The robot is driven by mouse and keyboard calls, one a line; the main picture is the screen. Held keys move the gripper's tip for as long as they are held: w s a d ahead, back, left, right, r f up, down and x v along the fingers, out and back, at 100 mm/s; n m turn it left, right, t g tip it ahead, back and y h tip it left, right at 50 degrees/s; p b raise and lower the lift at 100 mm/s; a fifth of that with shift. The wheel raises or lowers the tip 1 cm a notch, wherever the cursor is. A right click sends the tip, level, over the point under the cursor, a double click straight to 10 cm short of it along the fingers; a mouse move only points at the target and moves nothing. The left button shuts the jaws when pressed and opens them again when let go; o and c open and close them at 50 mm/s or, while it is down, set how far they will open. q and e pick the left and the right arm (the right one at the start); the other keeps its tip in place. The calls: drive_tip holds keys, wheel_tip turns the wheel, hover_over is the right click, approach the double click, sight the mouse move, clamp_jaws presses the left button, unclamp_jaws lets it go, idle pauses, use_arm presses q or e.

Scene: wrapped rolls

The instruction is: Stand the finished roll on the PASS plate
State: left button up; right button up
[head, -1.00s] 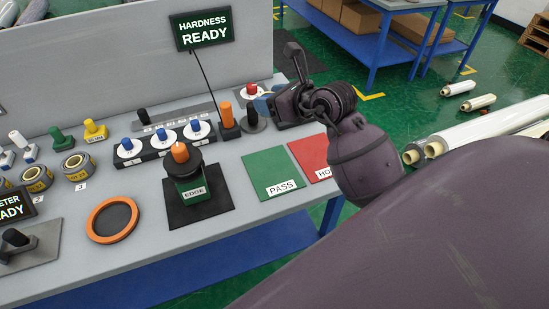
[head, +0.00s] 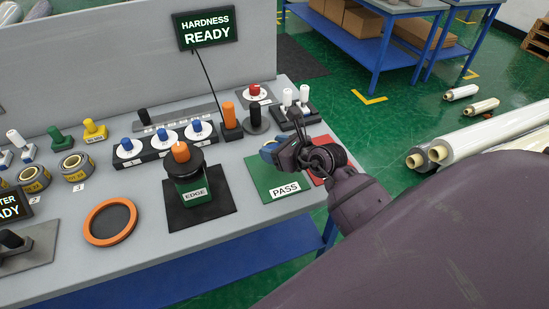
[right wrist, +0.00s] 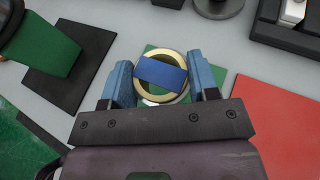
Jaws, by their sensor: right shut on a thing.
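The roll (right wrist: 144,58) shows in the right wrist view as a pale gold ring with a blue band across it. My right gripper (head: 272,150) is shut on it, with a blue finger on each side (right wrist: 163,84). The green PASS plate (head: 264,181) lies on the bench. The gripper is over its far right part, and green (right wrist: 150,48) shows around the roll in the wrist view. I cannot tell whether the roll touches the plate. In the head view the gripper mostly hides the roll. My left gripper is not in view.
The red plate (right wrist: 275,120) lies right of PASS, partly behind my arm. The EDGE stand (head: 192,190) on its black mat is to the left. Black posts (head: 254,119) and a white-capped fixture (head: 303,98) stand behind. The bench front is clear near the orange ring (head: 88,226).

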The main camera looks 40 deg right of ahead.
drive_tip(key=shift+f+b, duration=0.35)
drive_tip(key=shift+f, duration=1.5)
drive_tip(key=shift+f, duration=0.15)
drive_tip(key=o, duration=0.9)
drive_tip(key=shift+o, duration=0.2)
drive_tip(key=shift+s+d+r, duration=0.1)
drive_tip(key=shift+s+r, duration=0.05)
drive_tip(key=shift+r, duration=0.1)
drive_tip(key=v, duration=1.1)
drive_tip(key=shift+s+r+p, duration=0.25)
drive_tip(key=shift+p, duration=0.05)
